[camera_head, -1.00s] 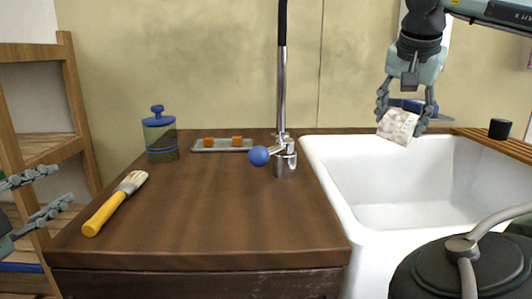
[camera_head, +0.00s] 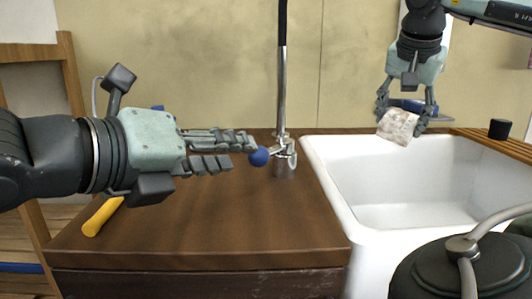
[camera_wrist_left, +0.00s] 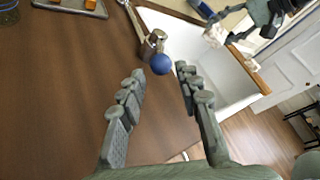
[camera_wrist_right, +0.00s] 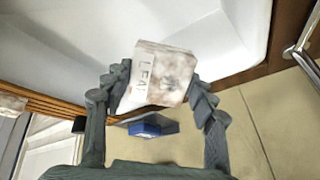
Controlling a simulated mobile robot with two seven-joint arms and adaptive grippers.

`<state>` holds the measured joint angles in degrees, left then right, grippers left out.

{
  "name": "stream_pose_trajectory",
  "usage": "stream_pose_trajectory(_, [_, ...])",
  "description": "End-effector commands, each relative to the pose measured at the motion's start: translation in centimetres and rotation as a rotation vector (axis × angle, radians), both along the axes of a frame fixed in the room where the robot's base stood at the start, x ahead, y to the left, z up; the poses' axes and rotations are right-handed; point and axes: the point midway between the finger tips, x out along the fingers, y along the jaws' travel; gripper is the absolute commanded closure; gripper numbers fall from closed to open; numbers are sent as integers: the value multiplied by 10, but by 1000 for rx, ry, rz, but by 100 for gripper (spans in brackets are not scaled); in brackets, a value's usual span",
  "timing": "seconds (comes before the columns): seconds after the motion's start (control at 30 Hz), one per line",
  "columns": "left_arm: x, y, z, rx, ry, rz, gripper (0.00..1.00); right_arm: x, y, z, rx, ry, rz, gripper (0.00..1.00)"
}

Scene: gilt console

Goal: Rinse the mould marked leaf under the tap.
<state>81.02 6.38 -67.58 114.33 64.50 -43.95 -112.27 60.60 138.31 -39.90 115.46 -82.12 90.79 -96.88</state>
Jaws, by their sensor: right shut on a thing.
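The mould (camera_head: 396,126) is a pale block with brown smears. In the right wrist view its face (camera_wrist_right: 158,78) bears letters that look like LEAF. My right gripper (camera_wrist_right: 155,88) is shut on it, a finger on each side, and holds it above the back of the sink (camera_head: 385,218). The tap (camera_head: 283,160) stands on the counter left of the sink, with a blue ball (camera_head: 259,156) on its lever. My left gripper (camera_wrist_left: 161,73) is open and empty, its fingertips beside the ball; the left wrist view shows the ball (camera_wrist_left: 161,64) between and just beyond the tips.
A yellow-handled brush (camera_head: 101,217) lies on the wooden counter (camera_head: 220,232), partly behind my left arm. A tray with orange cubes (camera_wrist_left: 70,7) is at the counter's back. A blue-topped dark object (camera_wrist_right: 150,126) is behind the mould. A black cup (camera_head: 499,129) stands right of the sink.

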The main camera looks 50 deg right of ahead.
Motion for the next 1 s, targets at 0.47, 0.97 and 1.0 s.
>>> stream_pose_trajectory(0.47, [3, -81, -24, -2, 4, 0, 67, 0, 0, 0, 0, 0, 0, 74])
stream_pose_trajectory(0.97, [4, -90, -27, -2, 3, 1, 75, 0, 0, 0, 0, 0, 0, 74])
stream_pose_trajectory(1.0, [4, -90, -27, -2, 3, 1, 80, 0, 0, 0, 0, 0, 0, 74])
